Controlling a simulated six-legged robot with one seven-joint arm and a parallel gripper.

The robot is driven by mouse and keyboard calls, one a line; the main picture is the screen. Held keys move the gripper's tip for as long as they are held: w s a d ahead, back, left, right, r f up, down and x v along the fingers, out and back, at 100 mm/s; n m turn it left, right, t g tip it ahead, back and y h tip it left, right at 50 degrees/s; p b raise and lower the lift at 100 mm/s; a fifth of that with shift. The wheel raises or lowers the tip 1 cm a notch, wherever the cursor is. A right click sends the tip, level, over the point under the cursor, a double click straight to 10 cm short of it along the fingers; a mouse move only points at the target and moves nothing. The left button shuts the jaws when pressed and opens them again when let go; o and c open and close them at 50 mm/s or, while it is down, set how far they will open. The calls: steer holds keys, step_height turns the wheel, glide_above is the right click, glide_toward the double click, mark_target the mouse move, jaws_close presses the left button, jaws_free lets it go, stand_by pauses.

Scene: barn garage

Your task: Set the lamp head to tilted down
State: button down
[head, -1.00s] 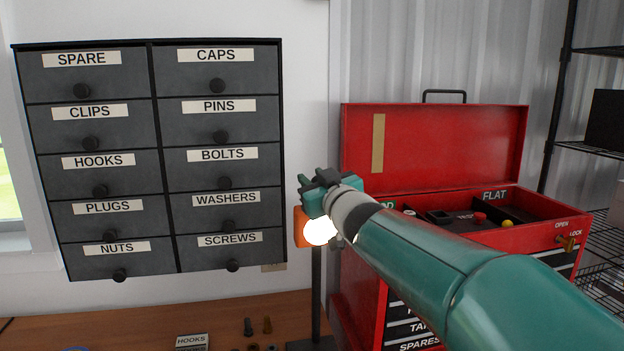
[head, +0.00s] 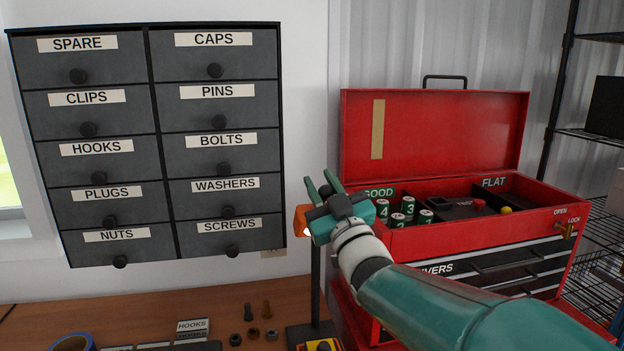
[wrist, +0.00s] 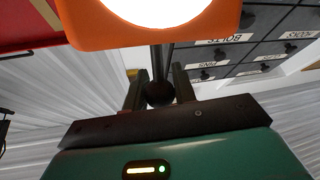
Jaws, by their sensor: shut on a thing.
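The lamp has an orange head (head: 302,221) on a dark upright post (head: 316,285). In the head view most of the head is hidden behind my gripper (head: 321,185), and only a small glow shows at its lower edge. In the wrist view the orange head (wrist: 90,28) fills the top, with its bright round face toward the camera. A dark rod ending in a ball knob (wrist: 160,93) shows below the head. My gripper (wrist: 158,88) has one finger on each side of this knob and is shut on it. The head's exact tilt is hard to tell.
An open red toolbox (head: 450,235) with batteries in its tray stands right of the lamp, close to my arm. A grey drawer cabinet (head: 150,145) hangs at left. Small fasteners, a HOOKS-labelled box (head: 192,326) and blue tape (head: 73,342) lie on the wooden bench (head: 130,315).

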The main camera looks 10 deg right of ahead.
steer(key=shift+s+r, duration=0.15)
steer(key=shift+s, duration=0.05)
stand_by(0.3)
steer(key=c, duration=1.4)
jaws_free()
steer(key=shift+c, duration=0.2)
steer(key=o, duration=0.3)
steer(key=shift+s, duration=0.25)
steer(key=shift+w, duration=0.3)
steer(key=shift+s, duration=0.15)
